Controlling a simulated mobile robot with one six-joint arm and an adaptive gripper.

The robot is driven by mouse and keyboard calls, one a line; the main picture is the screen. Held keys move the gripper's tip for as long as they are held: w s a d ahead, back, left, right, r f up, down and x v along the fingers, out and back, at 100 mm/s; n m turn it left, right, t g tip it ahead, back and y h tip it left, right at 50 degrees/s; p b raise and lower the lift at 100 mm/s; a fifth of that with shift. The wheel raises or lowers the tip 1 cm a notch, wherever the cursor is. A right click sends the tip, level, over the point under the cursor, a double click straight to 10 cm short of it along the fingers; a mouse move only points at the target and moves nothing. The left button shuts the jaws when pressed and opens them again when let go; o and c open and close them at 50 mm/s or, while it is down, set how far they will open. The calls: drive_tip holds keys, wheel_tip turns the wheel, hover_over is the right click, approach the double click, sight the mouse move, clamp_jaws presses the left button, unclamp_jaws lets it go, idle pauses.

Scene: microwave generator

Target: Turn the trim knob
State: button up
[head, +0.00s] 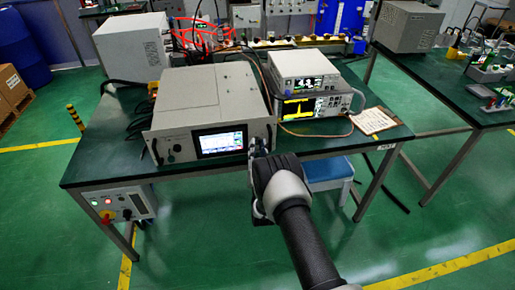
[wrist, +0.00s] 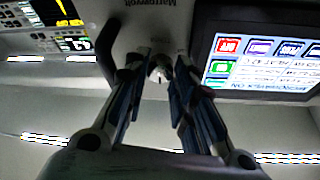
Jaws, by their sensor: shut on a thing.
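The microwave generator (head: 210,95) is a grey box with a lit screen (head: 220,141) on its front panel, standing on the green table. My gripper (head: 260,148) is at the right end of that front panel, beside the screen. In the wrist view my gripper (wrist: 160,72) has its two fingers on either side of a small round metallic trim knob (wrist: 159,68), shut on it. The wrist view is upside down, and the screen (wrist: 262,60) shows to the right of the fingers. In the head view my wrist hides the knob.
A dark handle (wrist: 107,45) stands out from the panel close beside the fingers. Two stacked instruments (head: 308,85) and a clipboard (head: 374,120) stand to the right on the table (head: 110,160). A blue stool (head: 328,171) is under the table. The floor in front is clear.

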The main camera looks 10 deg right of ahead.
clamp_jaws()
drive_tip(key=shift+d+n+y, duration=0.15)
drive_tip(key=shift+n+y, duration=1.05)
drive_tip(key=shift+n, duration=1)
drive_tip(key=shift+o, duration=2.4)
unclamp_jaws()
drive_tip(key=shift+w, duration=0.1)
drive_tip(key=v, duration=0.7)
drive_tip(key=shift+s+f, duration=0.2)
drive_tip(key=shift+s, duration=0.05)
